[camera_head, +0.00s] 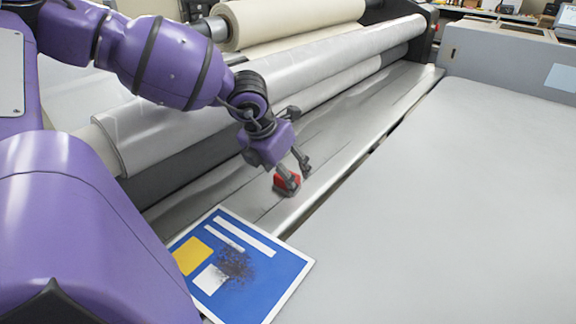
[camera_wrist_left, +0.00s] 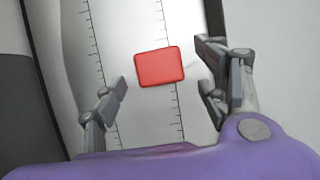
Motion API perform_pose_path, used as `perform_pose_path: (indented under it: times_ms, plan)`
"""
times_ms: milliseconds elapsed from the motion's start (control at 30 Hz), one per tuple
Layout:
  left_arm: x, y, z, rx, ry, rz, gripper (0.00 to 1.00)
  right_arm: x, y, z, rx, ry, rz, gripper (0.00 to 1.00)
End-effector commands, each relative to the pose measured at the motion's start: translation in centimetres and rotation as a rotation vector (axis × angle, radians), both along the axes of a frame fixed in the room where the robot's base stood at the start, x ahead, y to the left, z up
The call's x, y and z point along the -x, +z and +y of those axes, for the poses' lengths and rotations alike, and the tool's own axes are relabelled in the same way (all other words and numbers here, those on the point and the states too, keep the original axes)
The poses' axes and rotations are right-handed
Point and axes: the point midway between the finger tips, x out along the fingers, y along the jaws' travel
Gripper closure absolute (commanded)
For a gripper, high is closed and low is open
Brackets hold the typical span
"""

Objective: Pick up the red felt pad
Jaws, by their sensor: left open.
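The red felt pad (camera_head: 285,181) lies on the grey metal bed (camera_head: 330,150) in front of the rollers. In the left wrist view the red felt pad (camera_wrist_left: 160,67) is a small rounded block between and just beyond the fingertips, with gaps on both sides. My left gripper (camera_head: 296,175) is open above the pad, its fingers pointing down. In the head view one finger covers part of the pad. In the left wrist view my left gripper (camera_wrist_left: 165,90) is open, with nothing held. My right gripper is not in view.
A blue printed sheet (camera_head: 285,262) with white and yellow panels and a dark speckled patch lies near the pad. Large rollers (camera_head: 250,80) run behind the bed. A wide grey table (camera_head: 450,210) at right is clear.

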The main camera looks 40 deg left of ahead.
Motion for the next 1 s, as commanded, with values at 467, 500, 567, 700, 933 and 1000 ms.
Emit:
perform_pose_path:
  times_ms: [467, 500, 567, 700, 933, 1000]
  plan:
    - [-1.0, -2.5, 0.1, -0.001, 0.0, 0.0, 0.34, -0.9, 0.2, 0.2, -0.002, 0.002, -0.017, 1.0]
    - [-1.0, -2.5, 0.1, -0.001, 0.0, 0.0, 0.39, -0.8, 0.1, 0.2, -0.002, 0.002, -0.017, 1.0]
    - [-1.0, -2.5, 0.1, 0.0, 0.0, 0.0, 0.47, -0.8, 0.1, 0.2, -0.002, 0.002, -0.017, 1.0]
    - [-1.0, -2.5, 0.1, 0.0, 0.0, 0.0, 0.66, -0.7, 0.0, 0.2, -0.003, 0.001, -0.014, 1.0]
    - [-1.0, -2.5, 0.1, 0.0, 0.0, 0.0, 0.8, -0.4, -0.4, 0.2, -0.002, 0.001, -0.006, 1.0]
    - [-1.0, -2.4, 0.1, 0.0, 0.0, 0.0, 0.8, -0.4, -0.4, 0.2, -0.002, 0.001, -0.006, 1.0]
